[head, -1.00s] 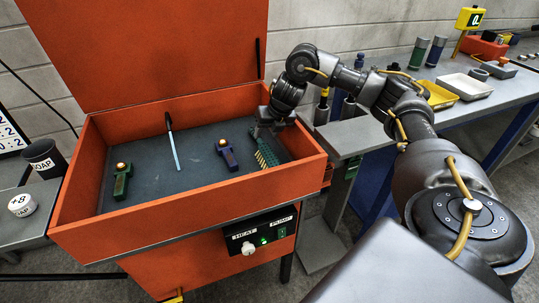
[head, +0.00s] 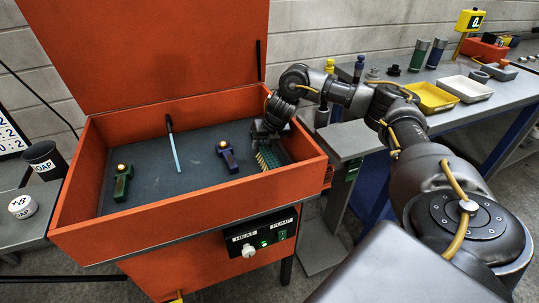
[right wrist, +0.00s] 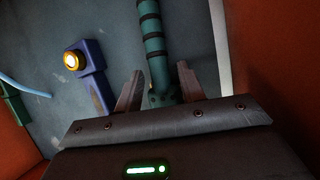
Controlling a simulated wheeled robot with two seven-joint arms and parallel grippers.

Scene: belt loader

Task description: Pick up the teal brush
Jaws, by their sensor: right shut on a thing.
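The teal brush (head: 281,152) lies at the right end inside the orange bin, its pale yellow bristles facing left. My right gripper (head: 263,139) is down in the bin at the brush's far end and partly covers it. In the right wrist view the brush's teal, dark-banded handle (right wrist: 154,45) runs up from between the two fingers of my right gripper (right wrist: 158,84), which is shut on it. The lower part of the brush is hidden behind the gripper body. My left gripper is not in view.
The orange bin (head: 180,228) has high walls and a raised lid (head: 165,55). Inside are a blue block-like tool (head: 227,157), a green one (head: 122,183) and a thin light-blue stick (head: 173,147). A grey bench (head: 345,140) stands right. The bin floor's middle is partly clear.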

